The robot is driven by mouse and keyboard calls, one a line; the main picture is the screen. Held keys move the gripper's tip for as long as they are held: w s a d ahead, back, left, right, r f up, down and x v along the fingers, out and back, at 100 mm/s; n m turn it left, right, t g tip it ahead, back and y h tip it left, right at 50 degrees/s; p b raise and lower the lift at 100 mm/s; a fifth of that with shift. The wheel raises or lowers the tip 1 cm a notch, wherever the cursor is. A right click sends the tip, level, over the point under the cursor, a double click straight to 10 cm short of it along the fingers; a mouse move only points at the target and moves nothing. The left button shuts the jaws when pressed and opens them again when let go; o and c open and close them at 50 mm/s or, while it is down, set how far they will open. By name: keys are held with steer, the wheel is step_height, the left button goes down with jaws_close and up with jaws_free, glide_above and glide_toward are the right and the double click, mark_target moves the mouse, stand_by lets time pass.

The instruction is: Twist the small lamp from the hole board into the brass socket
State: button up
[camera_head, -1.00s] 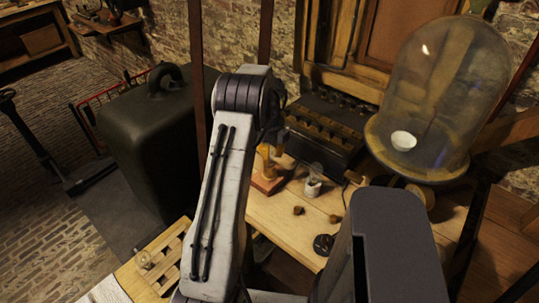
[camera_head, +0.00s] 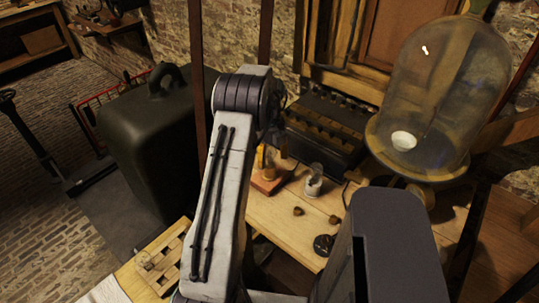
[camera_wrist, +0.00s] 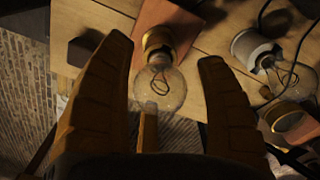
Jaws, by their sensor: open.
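In the wrist view a clear glass lamp (camera_wrist: 160,90) with a visible filament has its neck end at the brass socket (camera_wrist: 157,42), in line with it. How deep it sits I cannot tell. The socket is on a reddish wooden base (camera_wrist: 182,22), also seen in the head view (camera_head: 268,183). My gripper (camera_wrist: 168,52) is open, its two tan fingers on either side of the lamp with gaps showing. In the head view my arm partly hides the gripper. The hole board (camera_head: 172,262) lies at lower left, with a small glass bulb (camera_head: 145,259) on it.
A pale jar (camera_head: 314,183) with glass in it stands right of the socket base; the wrist view shows a bulb (camera_wrist: 290,78) there. Small brown pieces (camera_head: 298,211) and a dark round object (camera_head: 324,244) lie in front. A large bell jar (camera_head: 440,95) stands at right.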

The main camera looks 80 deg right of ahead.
steer(key=shift+r, duration=6)
